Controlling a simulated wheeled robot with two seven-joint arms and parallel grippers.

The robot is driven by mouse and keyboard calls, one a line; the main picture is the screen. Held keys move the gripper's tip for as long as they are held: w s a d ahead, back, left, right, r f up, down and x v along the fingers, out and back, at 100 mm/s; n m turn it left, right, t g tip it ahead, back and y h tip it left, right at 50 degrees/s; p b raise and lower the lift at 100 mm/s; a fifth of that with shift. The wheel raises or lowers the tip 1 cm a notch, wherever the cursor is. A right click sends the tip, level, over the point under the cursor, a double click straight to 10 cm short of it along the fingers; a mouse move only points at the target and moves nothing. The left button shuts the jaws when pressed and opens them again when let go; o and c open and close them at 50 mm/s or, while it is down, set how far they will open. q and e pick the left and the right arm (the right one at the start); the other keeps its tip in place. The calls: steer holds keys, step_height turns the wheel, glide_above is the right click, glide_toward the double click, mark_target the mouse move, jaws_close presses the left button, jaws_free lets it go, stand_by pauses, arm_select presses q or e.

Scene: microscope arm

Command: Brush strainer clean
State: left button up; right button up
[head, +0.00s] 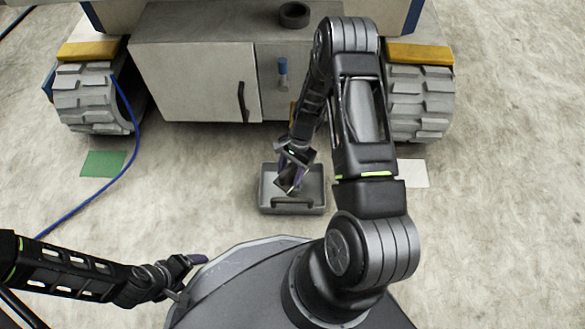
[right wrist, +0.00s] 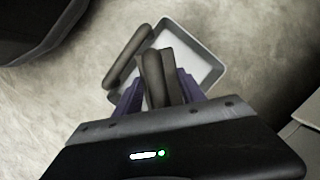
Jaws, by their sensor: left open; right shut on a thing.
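My right gripper (head: 291,183) points down over a grey tray (head: 316,204) on the floor. In the right wrist view its purple fingers (right wrist: 160,92) are shut on a dark grey-brown piece with a rounded end (right wrist: 153,78). I cannot tell whether this piece is the brush, or whether it touches the tray. The tray, with a pale inside, also shows in the right wrist view (right wrist: 198,45). A dark bar handle (right wrist: 128,56) lies along its side. My left gripper (head: 191,277) is open and empty at the lower left. No strainer can be made out.
A wheeled vehicle with a pale cabinet (head: 195,82) stands behind the tray. A blue-topped fitting (head: 283,68) is on its front, and a dark ring (head: 294,14) lies on top. A blue hose (head: 133,150), a green mat (head: 103,164) and a white sheet (head: 413,173) are on the floor.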

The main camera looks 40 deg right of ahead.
mark_target(292, 164)
steer(key=shift+s+a+r, duration=0.1)
steer(key=shift+a, duration=0.35)
steer(key=shift+d, duration=0.1)
steer(key=shift+w+d+b, duration=0.2)
steer(key=shift+d+b, duration=0.05)
steer(key=shift+d, duration=0.45)
steer(key=shift+w+d+b, duration=0.2)
steer(key=shift+d, duration=0.5)
step_height(292, 164, up, 7)
steer(key=p, duration=0.5)
steer(key=shift+p, duration=0.3)
